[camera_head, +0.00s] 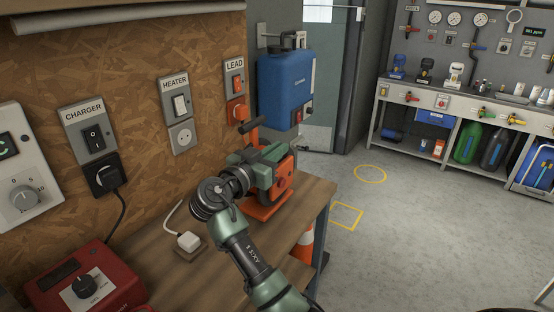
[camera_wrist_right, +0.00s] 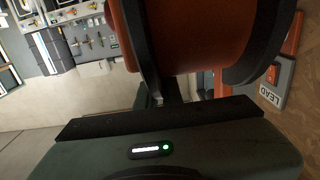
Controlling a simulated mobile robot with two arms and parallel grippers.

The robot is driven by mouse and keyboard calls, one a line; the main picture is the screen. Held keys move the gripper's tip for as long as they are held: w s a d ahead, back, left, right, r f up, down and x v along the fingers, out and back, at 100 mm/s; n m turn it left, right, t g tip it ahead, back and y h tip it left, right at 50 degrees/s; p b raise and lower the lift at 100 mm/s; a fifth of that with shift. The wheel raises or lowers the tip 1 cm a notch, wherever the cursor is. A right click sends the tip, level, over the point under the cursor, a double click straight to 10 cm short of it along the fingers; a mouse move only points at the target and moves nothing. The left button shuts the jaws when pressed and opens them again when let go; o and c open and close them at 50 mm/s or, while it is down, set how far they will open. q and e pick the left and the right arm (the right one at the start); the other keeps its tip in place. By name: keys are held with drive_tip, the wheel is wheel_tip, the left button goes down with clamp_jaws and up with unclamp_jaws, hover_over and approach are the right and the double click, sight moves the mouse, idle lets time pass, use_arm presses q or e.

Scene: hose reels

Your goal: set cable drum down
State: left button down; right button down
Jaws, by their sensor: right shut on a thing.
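The cable drum (camera_head: 276,181) is orange with dark round flanges and an upright orange post with a dark grip. It is at the right end of the wooden bench (camera_head: 165,262) in the head view, upright over the bench top. I cannot tell whether its base touches the wood. My right gripper (camera_head: 266,161) is shut on the drum, and my arm and wrist hide part of its near side. The wrist view shows the orange drum (camera_wrist_right: 200,32) close above the green gripper body, with the fingertips mostly hidden. My left gripper is not in view.
A white plug (camera_head: 189,241) and a red box (camera_head: 85,283) are on the bench, left of my arm. The LEAD socket (camera_head: 236,109) is on the wall behind. A blue unit (camera_head: 286,88) hangs beyond the drum. Open floor with yellow markings (camera_head: 346,214) lies right.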

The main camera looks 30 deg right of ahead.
wheel_tip(320, 180, down, 3)
drive_tip(key=shift+r, duration=0.2)
drive_tip(key=shift+f, duration=0.1)
drive_tip(key=c, duration=1.6)
unclamp_jaws()
drive_tip(key=shift+f, duration=0.1)
drive_tip(key=shift+o, duration=0.2)
drive_tip(key=shift+a, duration=0.15)
drive_tip(key=b+v, duration=0.1)
drive_tip(key=v, duration=0.5)
drive_tip(key=shift+s+a+b, duration=0.15)
drive_tip(key=shift+a+b, duration=0.1)
drive_tip(key=shift+b, duration=0.15)
drive_tip(key=shift+s+a, duration=0.2)
drive_tip(key=shift+a, duration=0.15)
